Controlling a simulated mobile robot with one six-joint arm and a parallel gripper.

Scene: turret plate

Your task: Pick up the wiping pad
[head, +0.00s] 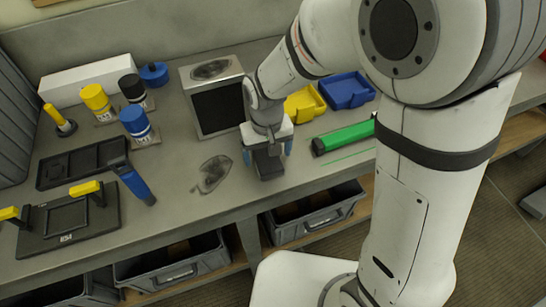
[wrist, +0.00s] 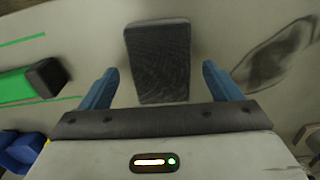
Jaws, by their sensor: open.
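The wiping pad (head: 268,166) is a dark grey block on the grey worktop, near its front edge. In the wrist view the pad (wrist: 158,62) lies between and just beyond the two blue fingers, with clear gaps on both sides. My gripper (head: 267,154) is directly over the pad, pointing down. In the wrist view my gripper (wrist: 160,72) is open and empty. The gripper's body hides the pad's far part in the head view.
A dark smudge (head: 212,174) marks the worktop left of the pad. A green tool (head: 345,137) lies to its right. A metal box (head: 186,93) stands behind, near yellow (head: 304,103) and blue bins (head: 347,90). Black trays and bottles are farther left.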

